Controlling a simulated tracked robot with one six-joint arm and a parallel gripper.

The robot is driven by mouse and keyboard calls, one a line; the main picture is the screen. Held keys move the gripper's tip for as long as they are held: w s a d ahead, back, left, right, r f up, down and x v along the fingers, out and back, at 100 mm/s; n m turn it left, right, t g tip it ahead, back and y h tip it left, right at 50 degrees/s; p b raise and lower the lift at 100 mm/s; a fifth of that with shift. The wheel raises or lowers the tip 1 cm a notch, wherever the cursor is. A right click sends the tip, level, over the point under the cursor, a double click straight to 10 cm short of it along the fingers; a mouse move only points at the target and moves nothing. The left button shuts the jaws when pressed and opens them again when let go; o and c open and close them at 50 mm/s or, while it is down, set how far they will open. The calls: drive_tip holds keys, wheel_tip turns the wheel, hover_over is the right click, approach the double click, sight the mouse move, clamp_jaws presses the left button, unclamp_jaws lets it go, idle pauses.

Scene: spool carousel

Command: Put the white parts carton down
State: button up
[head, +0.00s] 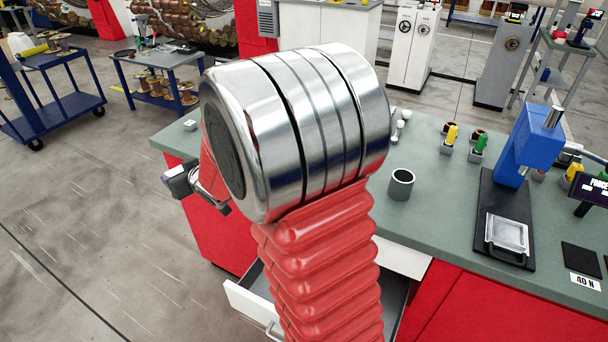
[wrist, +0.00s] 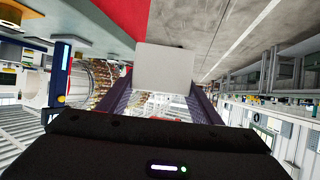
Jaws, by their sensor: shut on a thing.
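The white parts carton (wrist: 165,68) shows in the wrist view as a plain pale block between the two dark fingers of my gripper (wrist: 163,88). My gripper is shut on it, one finger at each side. In the head view my red arm and its chrome joint fill the middle. Part of my gripper end (head: 185,182) shows left of the joint, beside the bench's left end. I cannot clearly make out the carton there, and what lies behind the arm is hidden.
The grey-green bench top (head: 430,215) carries a dark grey cup (head: 401,184), a blue press (head: 535,145) and several small coloured parts. An open white drawer (head: 256,309) juts out below the bench. A blue cart (head: 60,95) stands at far left. Floor at left is clear.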

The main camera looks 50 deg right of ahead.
drive_tip(key=s+d+r, duration=0.1)
drive_tip(key=d+r, duration=0.1)
drive_tip(key=d, duration=0.6)
drive_tip(key=s+d+r, duration=0.1)
drive_tip(key=d+r, duration=0.1)
drive_tip(key=d, duration=0.7)
drive_tip(key=s+d+h, duration=0.1)
drive_tip(key=s+d, duration=1.1)
drive_tip(key=d, duration=0.4)
drive_tip(key=shift+m, duration=0.4)
drive_tip(key=shift+d, duration=0.1)
drive_tip(key=shift+f, duration=3.15)
drive_tip(key=shift+f, duration=0.15)
drive_tip(key=shift+f, duration=1.75)
